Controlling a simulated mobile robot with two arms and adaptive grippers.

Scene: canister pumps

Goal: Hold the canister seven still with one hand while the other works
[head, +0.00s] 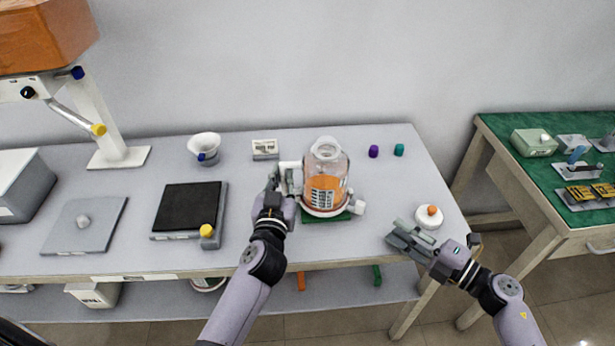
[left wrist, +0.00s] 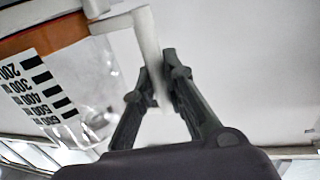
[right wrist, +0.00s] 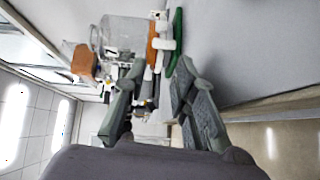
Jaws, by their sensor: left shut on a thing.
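The canister (head: 326,168) is a clear jar with orange contents, a white collar on top and a measuring label. It stands upright on a white base with a spout (head: 357,207) at its right, over a green pad (head: 326,217). No number seven is legible on it. My left gripper (head: 285,181) is shut on the canister's white handle at its left side; the left wrist view shows the handle (left wrist: 149,45) between both fingers. My right gripper (head: 405,238) is open and empty, right of and in front of the canister, which also shows in the right wrist view (right wrist: 125,35).
A white round part with an orange knob (head: 430,215) lies beside my right gripper. Purple (head: 374,151) and teal (head: 399,150) caps stand behind, right of the canister. A black-topped plate (head: 188,208) and a white funnel cup (head: 204,146) are left. A green-topped table (head: 530,170) stands right.

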